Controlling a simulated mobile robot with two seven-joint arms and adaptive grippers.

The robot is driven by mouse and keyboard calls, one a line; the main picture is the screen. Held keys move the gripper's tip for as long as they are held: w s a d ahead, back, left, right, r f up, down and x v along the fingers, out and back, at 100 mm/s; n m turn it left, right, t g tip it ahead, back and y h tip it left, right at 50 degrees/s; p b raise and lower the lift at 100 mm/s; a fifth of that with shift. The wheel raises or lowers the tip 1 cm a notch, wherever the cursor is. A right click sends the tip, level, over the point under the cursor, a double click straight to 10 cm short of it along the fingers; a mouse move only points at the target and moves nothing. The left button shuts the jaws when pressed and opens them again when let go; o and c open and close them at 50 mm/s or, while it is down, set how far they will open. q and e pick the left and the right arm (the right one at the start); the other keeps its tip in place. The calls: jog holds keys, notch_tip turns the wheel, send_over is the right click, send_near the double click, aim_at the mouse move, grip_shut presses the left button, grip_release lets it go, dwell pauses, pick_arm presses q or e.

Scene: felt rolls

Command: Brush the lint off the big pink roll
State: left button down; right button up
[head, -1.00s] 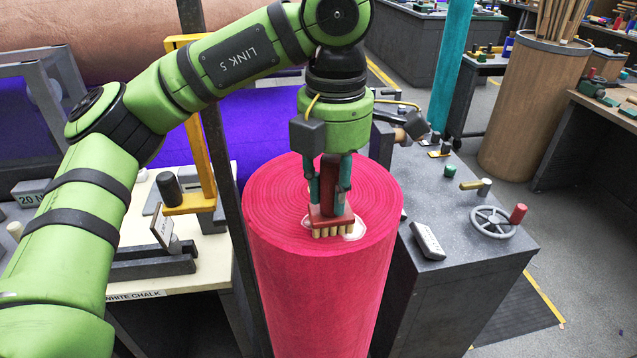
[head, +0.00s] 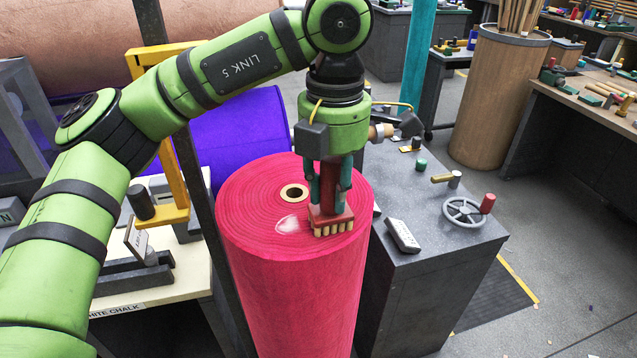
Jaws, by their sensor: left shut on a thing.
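The big pink roll (head: 290,290) stands upright in the middle of the head view, its round top facing up with a hollow core (head: 294,193). A pale patch of lint (head: 291,224) shows on the top, left of the brush. My left gripper (head: 331,185) is shut on a red brush (head: 331,215) with pale bristle tufts. The brush is upright, with its bristles down at the right front part of the roll's top. I cannot tell how firmly they touch. My right gripper is not in view.
A grey machine cabinet (head: 430,272) with a handwheel (head: 464,211) and knobs stands close on the right. A pale table (head: 165,283) with tools is on the left. A purple roll (head: 240,130) lies behind. A brown bin (head: 496,95) stands at the back right.

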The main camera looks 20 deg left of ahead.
pick_arm(q)
jog(key=shift+d, duration=0.1)
dwell(0.3)
jog(key=shift+r+p, duration=0.55)
jog(key=shift+r, duration=0.3)
notch_tip(320, 180, up, 5)
jog(key=p, duration=0.3)
jog(key=shift+r+p, duration=0.1)
jog(key=shift+p, duration=0.25)
